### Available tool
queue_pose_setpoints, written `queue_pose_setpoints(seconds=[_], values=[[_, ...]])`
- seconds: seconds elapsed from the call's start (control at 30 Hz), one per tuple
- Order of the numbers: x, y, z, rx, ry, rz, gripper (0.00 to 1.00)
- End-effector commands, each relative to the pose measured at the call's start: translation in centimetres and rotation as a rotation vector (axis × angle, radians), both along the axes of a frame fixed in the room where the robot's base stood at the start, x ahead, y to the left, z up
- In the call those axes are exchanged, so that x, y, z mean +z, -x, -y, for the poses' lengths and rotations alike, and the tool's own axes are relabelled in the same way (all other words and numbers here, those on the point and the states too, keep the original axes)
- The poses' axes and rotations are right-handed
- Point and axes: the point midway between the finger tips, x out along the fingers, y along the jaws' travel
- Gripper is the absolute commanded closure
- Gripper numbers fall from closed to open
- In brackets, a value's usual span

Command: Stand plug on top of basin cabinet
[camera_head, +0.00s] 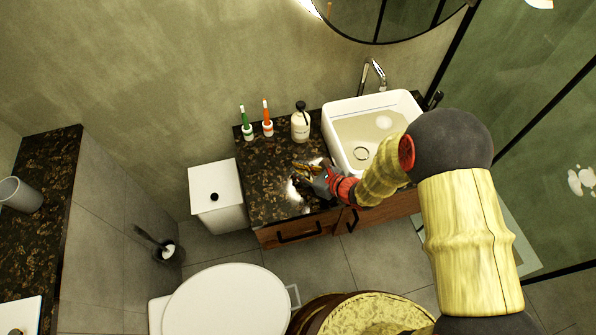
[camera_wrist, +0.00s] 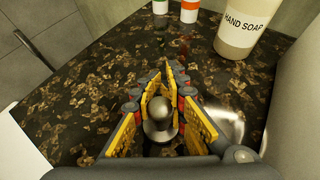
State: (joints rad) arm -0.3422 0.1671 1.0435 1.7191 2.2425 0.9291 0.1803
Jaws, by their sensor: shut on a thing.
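The basin cabinet (camera_head: 263,190) has a dark speckled stone top and wooden drawer fronts. Its top (camera_wrist: 75,90) fills most of the wrist view. My gripper (camera_head: 303,168) is over the cabinet top, left of the white basin. In the wrist view my gripper (camera_wrist: 162,92) has its yellow-padded fingers closed around the plug (camera_wrist: 158,112), a shiny grey metal piece with a rounded knob. The knob points toward the wrist camera. The plug's lower part is partly hidden, and I cannot tell whether it touches the stone. In the head view my gripper hides the plug.
A soap bottle (camera_head: 300,125), an orange toothbrush in its holder (camera_head: 267,124) and a green one (camera_head: 246,126) stand along the back. The white basin (camera_head: 338,150) is close on the right. The cabinet top's left front is clear. A white bin (camera_head: 217,200) stands left.

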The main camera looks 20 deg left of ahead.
Motion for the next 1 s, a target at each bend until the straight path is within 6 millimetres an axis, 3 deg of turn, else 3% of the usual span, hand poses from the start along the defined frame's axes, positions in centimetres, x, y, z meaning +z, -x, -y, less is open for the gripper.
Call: queue_pose_setpoints(seconds=[0.3, 0.33, 0.67, 1.0], values=[[-0.25, -0.03, -0.01, 0.0, -0.001, 0.001, 1.0], [-0.17, -0.02, -0.01, 0.0, -0.001, 0.001, 0.86], [-0.11, 0.0, -0.01, 0.0, -0.001, 0.001, 0.67], [0.06, 0.0, -0.01, 0.0, -0.001, 0.001, 0.67]])
